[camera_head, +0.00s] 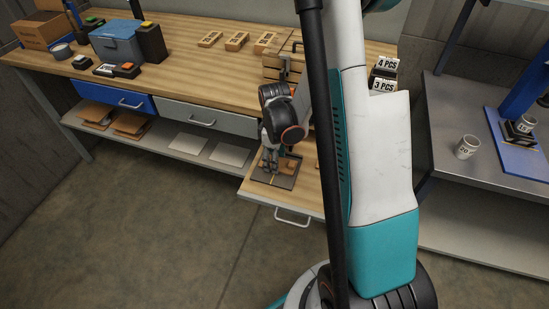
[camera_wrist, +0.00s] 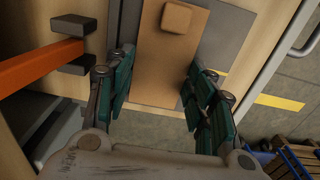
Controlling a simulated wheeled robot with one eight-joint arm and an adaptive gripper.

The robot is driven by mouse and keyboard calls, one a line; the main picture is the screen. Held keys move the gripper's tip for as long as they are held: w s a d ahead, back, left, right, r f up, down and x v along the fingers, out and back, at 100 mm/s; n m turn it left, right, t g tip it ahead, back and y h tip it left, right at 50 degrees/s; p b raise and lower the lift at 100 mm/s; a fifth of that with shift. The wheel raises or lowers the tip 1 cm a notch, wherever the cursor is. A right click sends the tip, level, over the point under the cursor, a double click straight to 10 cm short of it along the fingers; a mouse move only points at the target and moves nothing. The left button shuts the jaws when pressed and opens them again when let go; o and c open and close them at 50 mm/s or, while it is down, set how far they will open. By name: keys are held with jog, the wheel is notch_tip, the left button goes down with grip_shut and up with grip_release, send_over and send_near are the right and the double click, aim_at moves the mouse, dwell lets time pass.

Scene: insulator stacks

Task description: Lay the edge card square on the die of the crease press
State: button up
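The edge card (camera_wrist: 155,55) is a flat brown sheet with a small tan block (camera_wrist: 176,18) on it. It lies over a grey plate (camera_wrist: 232,25), which looks like the press die; the card's near part covers much of it. In the head view the dark plate (camera_head: 260,178) sits on a pulled-out wooden board, with brown pieces on it. My gripper (camera_head: 271,164) is low over this plate. In the wrist view my gripper's (camera_wrist: 160,85) green-padded fingers stand apart, one on each side of the card. I cannot tell whether they touch it.
An orange bar (camera_wrist: 40,65) with dark blocks lies left of my fingers in the wrist view. The workbench (camera_head: 200,75) carries a blue-grey box (camera_head: 118,42) and several wooden blocks. Open floor (camera_head: 150,230) lies in front.

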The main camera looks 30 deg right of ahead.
jog(key=o, duration=0.4)
notch_tip(320, 180, up, 12)
jog(key=p, duration=0.5)
jog(key=shift+r, duration=0.2)
